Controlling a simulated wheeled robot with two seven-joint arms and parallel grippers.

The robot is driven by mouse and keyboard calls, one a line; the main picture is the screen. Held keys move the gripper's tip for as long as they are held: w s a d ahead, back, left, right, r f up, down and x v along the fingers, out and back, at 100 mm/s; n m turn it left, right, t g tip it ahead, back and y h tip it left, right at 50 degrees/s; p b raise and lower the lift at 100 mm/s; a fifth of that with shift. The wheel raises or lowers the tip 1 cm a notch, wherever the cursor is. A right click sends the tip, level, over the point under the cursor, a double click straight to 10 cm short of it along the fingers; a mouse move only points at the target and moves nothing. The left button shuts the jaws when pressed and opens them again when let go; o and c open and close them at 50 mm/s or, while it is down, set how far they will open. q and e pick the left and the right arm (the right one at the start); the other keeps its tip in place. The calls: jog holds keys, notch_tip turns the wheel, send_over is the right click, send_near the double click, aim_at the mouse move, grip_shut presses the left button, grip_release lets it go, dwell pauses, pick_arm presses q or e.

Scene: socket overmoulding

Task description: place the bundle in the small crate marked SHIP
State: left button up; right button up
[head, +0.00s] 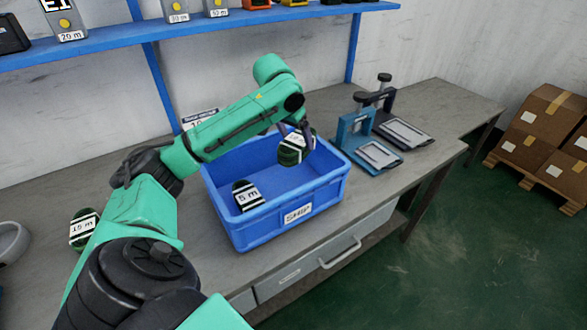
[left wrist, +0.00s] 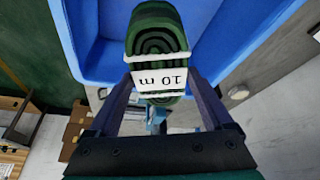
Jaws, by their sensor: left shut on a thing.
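The blue crate marked SHIP (head: 270,226) stands on the workbench, and its blue wall also shows in the left wrist view (left wrist: 220,60). My left gripper (head: 298,130) is shut on a dark green coiled bundle (head: 293,153) with a white label. In the left wrist view the bundle (left wrist: 158,45) reads 10 m and sits between the two fingers (left wrist: 160,85). It hangs over the right back part of the crate, near the rim. Another bundle, marked 5 m (head: 247,196), lies inside the crate at the left. My right gripper is not in view.
A bundle marked 15 m (head: 84,229) lies on the bench at the left, partly behind my arm. Blue and dark press-like fixtures (head: 372,145) stand right of the crate. A blue shelf (head: 200,27) runs above. Cartons (head: 545,135) stand on a pallet at the right.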

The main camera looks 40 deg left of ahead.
aim_at(287, 149)
pick_arm(q)
jog(key=x, duration=0.2)
jog(key=s+x, duration=0.1)
jog(key=x, duration=0.1)
jog(key=shift+w+f, duration=0.1)
jog(key=shift+f, duration=0.25)
notch_tip(287, 149, down, 4)
notch_tip(287, 149, down, 5)
jog(key=shift+r, duration=0.1)
jog(key=o, duration=1.4)
jog(key=shift+d, duration=0.1)
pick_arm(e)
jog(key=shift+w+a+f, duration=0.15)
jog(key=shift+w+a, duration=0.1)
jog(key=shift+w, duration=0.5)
pick_arm(q)
jog(key=shift+o, duration=0.2)
jog(key=v, duration=1.2)
jog(key=shift+r, duration=0.1)
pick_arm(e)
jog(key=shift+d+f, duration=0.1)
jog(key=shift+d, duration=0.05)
